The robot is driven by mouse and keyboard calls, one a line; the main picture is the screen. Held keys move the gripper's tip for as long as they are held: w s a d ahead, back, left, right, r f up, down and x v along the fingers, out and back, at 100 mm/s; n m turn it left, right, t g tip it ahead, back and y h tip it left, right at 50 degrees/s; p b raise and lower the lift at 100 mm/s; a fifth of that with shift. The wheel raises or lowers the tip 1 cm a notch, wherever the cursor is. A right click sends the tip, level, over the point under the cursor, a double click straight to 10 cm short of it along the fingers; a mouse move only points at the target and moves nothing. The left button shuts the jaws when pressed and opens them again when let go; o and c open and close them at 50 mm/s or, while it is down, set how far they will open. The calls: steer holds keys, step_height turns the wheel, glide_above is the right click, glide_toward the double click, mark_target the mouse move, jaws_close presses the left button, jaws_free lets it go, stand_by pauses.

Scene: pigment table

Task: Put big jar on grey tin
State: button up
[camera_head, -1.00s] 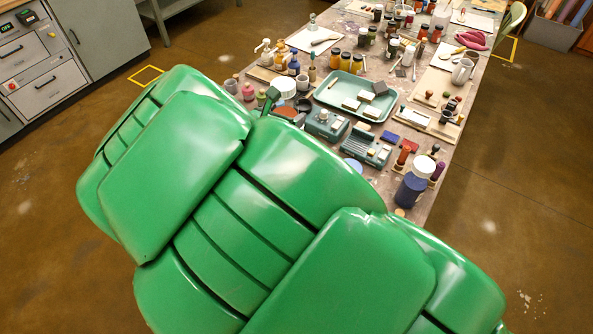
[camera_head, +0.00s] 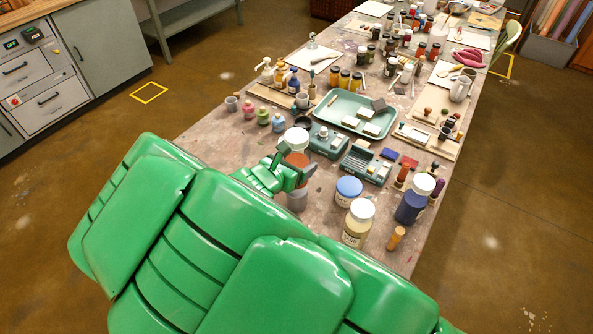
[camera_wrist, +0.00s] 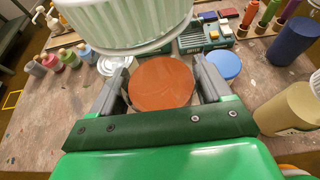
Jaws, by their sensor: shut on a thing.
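The big jar has a white ribbed lid and an orange-red body (camera_head: 296,159). My gripper (camera_head: 291,178) is shut around its body and holds it upright. In the wrist view the jar's white lid (camera_wrist: 125,22) fills the top, and the orange body (camera_wrist: 162,82) sits between the two grey fingers (camera_wrist: 160,88).
A blue-lidded jar (camera_head: 348,190), a yellowish jar (camera_head: 357,228) and a dark blue jar (camera_head: 410,207) stand to the right. Teal devices (camera_head: 328,144) and a green tray (camera_head: 340,102) lie behind. Small coloured bottles (camera_head: 263,116) stand at left. Bare table shows left of my gripper.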

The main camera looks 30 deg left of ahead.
steer(key=shift+f, duration=1.7)
steer(key=shift+f, duration=0.1)
steer(key=o, duration=1.3)
steer(key=shift+s+r, duration=0.15)
steer(key=shift+r, duration=0.05)
steer(key=shift+v, duration=1.85)
